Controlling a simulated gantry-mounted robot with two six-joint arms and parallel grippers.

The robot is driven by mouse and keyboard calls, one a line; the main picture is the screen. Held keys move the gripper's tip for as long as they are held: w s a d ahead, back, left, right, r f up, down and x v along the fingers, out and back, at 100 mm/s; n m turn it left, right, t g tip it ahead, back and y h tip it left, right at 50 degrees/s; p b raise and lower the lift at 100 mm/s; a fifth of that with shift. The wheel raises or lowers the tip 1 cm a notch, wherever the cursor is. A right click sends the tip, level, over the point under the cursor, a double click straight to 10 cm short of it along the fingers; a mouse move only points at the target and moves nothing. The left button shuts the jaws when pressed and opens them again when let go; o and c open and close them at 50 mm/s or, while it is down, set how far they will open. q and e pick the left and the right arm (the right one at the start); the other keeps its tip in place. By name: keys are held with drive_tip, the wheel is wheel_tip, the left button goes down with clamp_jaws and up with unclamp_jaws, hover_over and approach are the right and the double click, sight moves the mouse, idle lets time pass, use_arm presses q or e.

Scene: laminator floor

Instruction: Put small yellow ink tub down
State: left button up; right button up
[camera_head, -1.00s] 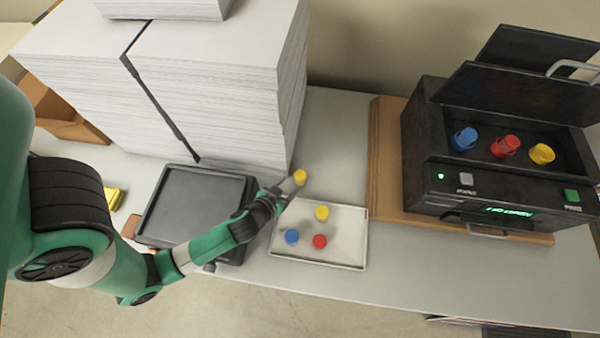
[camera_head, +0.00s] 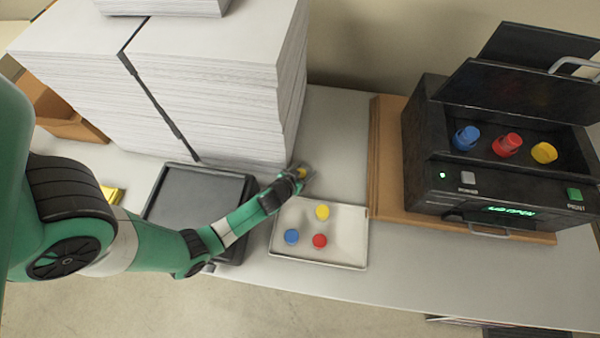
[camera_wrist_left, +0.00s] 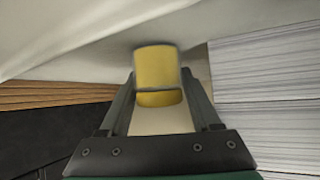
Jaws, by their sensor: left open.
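The small yellow ink tub (camera_head: 301,173) is on the grey table just behind the white tray, mostly hidden by my gripper in the head view. In the left wrist view the tub (camera_wrist_left: 156,66) shows at the fingertips, with one finger on each side. My left gripper (camera_head: 304,176) is open around it, and the fingertips (camera_wrist_left: 158,88) are very close to its sides. I cannot tell whether they touch it. My right gripper is not in view.
The white tray (camera_head: 345,255) holds a yellow tub (camera_head: 322,212), a blue tub (camera_head: 291,236) and a red tub (camera_head: 320,240). Tall paper stacks (camera_head: 215,100) stand behind left. The black machine (camera_head: 425,150), lid open, holds blue, red and yellow tubs. Clear table lies between stack and machine.

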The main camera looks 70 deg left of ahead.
use_arm(q)
clamp_jaws()
idle(0.3)
drive_tip(key=shift+d+r, duration=0.2)
drive_tip(key=shift+r, duration=0.3)
wheel_tip(320, 180, up, 6)
drive_tip(key=p, duration=0.3)
drive_tip(key=shift+w+d+p, duration=0.8)
drive_tip(key=shift+w+d, duration=0.1)
drive_tip(key=shift+d, duration=2.25)
drive_tip(key=shift+w+d+p, duration=0.8)
drive_tip(key=shift+w+d, duration=0.1)
drive_tip(key=shift+d, duration=2.25)
drive_tip(key=shift+w+d+p, duration=0.8)
drive_tip(key=shift+w+d, duration=0.1)
drive_tip(key=shift+d, duration=2.25)
